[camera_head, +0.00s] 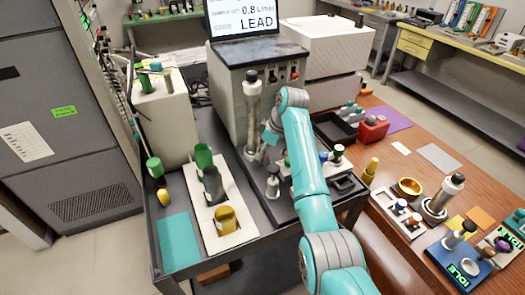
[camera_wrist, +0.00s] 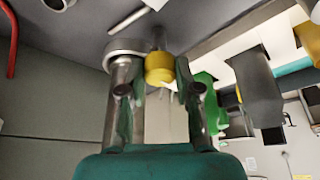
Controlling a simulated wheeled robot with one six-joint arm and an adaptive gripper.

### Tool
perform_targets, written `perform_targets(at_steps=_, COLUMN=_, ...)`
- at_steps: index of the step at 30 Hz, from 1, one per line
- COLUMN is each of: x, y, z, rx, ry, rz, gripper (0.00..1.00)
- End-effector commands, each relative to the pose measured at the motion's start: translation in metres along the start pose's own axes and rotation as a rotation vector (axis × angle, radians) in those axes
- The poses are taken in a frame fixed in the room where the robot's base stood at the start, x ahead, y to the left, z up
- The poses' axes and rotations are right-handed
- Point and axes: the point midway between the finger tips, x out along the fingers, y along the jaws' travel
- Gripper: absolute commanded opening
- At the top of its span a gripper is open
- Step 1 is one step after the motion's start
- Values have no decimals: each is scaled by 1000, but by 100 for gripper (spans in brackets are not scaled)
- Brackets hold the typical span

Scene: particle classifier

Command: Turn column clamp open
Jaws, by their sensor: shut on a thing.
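The column (camera_head: 252,115) is an upright metal tube with a dark cap, in front of the grey instrument box in the head view. In the wrist view a round silver metal part (camera_wrist: 126,47) and a yellow knob, seemingly the column clamp (camera_wrist: 160,68), lie at my fingertips. My gripper (camera_wrist: 157,82) has one finger on each side of the yellow knob and is shut on it. In the head view my arm comes in from the lower right and reaches the column's lower part; the fingertips and the knob are hard to make out there.
A white rack (camera_head: 225,222) with green, grey and yellow vessels stands left of the column, beside a teal mat (camera_head: 178,243). A screen (camera_head: 243,18) reading LEAD sits on the instrument box (camera_head: 230,95). The wooden table at right holds a gold bowl (camera_head: 409,188) and devices.

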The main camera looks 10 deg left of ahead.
Motion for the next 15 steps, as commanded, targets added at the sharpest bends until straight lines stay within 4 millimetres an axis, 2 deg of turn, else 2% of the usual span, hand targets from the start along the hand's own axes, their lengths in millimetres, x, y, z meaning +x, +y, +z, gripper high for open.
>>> perform_targets(at_steps=15, x=0, y=0, z=0, rx=-38, ry=-1, rz=-16, gripper=0)
